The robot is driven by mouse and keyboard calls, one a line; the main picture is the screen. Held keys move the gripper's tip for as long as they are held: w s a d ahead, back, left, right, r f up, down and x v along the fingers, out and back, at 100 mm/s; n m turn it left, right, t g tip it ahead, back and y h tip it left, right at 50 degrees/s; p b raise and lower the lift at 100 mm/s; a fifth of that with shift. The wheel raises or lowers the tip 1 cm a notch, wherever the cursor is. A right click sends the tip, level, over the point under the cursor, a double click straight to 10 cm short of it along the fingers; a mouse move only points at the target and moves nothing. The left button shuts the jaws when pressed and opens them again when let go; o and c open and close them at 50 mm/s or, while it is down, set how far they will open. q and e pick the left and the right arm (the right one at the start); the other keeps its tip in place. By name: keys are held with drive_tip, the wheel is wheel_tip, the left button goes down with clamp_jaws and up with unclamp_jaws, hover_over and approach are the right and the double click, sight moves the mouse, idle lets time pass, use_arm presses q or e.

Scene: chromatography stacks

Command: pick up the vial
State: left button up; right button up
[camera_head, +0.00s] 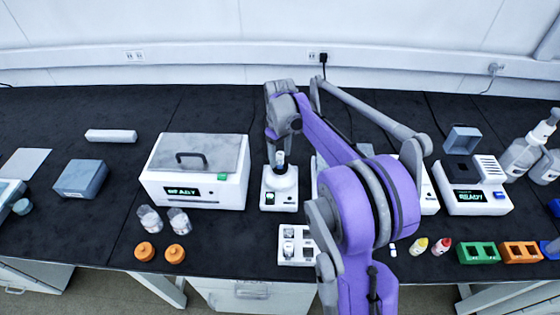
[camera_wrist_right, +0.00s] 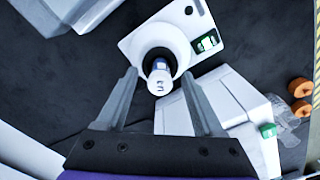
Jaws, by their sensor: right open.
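The vial (camera_head: 281,160) stands upright in the round holder of a small white device (camera_head: 279,195) with a green-lit switch. In the right wrist view the vial (camera_wrist_right: 159,80) shows its pale top and a blue band, with the white device (camera_wrist_right: 140,38) behind it. My right gripper (camera_wrist_right: 160,76) is open, with one finger on each side of the vial and visible gaps. In the head view the gripper (camera_head: 281,140) is over the device, partly hidden by my own arm. My left gripper is not in view.
A white box instrument (camera_head: 205,190) stands close to the left of the device. A white rack (camera_head: 297,258) is in front, partly behind my arm. Clear jars (camera_head: 178,221) and orange caps (camera_head: 145,251) lie front left. Another instrument (camera_head: 475,200) stands at right.

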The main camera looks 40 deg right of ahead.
clamp_jaws()
idle(0.3)
wheel_tip(320, 180, up, 10)
drive_tip(key=shift+f+p, duration=0.1)
drive_tip(key=shift+p, duration=0.3)
drive_tip(key=r, duration=0.2)
wheel_tip(320, 180, up, 4)
drive_tip(key=p, duration=0.4)
hover_over(280, 154)
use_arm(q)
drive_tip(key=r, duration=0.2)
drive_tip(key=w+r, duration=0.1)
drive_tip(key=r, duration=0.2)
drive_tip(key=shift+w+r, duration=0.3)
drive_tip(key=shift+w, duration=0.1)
use_arm(e)
drive_tip(key=shift+r, duration=0.1)
